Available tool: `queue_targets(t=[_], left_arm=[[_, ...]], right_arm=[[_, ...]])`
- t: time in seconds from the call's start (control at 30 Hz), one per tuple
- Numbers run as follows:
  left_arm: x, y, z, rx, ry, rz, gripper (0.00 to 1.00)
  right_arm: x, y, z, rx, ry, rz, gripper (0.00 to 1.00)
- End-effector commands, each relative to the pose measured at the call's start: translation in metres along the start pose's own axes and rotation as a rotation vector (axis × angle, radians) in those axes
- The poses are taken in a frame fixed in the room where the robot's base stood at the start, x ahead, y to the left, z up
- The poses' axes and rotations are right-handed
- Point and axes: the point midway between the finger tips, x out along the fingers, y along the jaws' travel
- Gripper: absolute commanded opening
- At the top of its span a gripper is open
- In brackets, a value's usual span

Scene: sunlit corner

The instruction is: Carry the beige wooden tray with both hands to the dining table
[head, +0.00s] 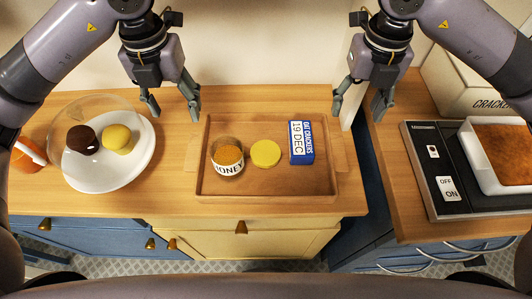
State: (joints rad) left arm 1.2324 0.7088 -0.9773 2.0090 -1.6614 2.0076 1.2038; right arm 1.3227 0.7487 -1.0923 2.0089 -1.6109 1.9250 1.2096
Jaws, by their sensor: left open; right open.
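The beige wooden tray (215,189) lies flat on the wooden counter, near its front edge. It holds a honey jar (228,160), a yellow disc (265,154) and a small blue and white box (301,142). My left gripper (174,112) is open and empty above the tray's back left corner. My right gripper (357,115) is open and empty near the tray's back right corner. Neither gripper appears to touch the tray. I cannot see a dining table.
A white plate (138,165) under a clear dome with a dark and a yellow round item stands left. An orange cup (26,156) is at far left. At right, past a gap, are a switched appliance (440,198), a white dish (482,170) and a crackers box (470,75).

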Motion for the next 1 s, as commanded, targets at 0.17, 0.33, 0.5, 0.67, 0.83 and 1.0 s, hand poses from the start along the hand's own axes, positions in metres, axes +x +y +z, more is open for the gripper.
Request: queue_targets(t=[0.17, 0.33, 0.5, 0.67, 0.83, 1.0], left_arm=[[0.019, 0.0, -0.001, 0.002, 0.007, -0.001, 0.56], [0.05, 0.0, -0.001, 0.0, 0.007, 0.0, 0.56], [0.085, 0.0, -0.001, -0.001, 0.006, 0.001, 0.56], [0.117, 0.0, -0.002, 0.0, 0.006, 0.0, 0.56], [0.146, 0.0, -0.001, 0.0, 0.005, 0.0, 0.56], [0.165, -0.001, -0.001, 0.0, 0.004, -0.001, 0.56]], right_arm=[[0.018, 0.0, -0.001, 0.001, 0.004, 0.0, 0.56], [0.051, 0.0, -0.001, 0.0, 0.006, 0.0, 0.56], [0.085, 0.0, -0.001, 0.001, 0.006, 0.0, 0.56], [0.117, 0.0, -0.002, 0.0, 0.006, 0.0, 0.56], [0.146, 0.0, -0.001, 0.001, 0.005, 0.0, 0.56], [0.165, 0.0, -0.001, 0.0, 0.003, 0.001, 0.56]])
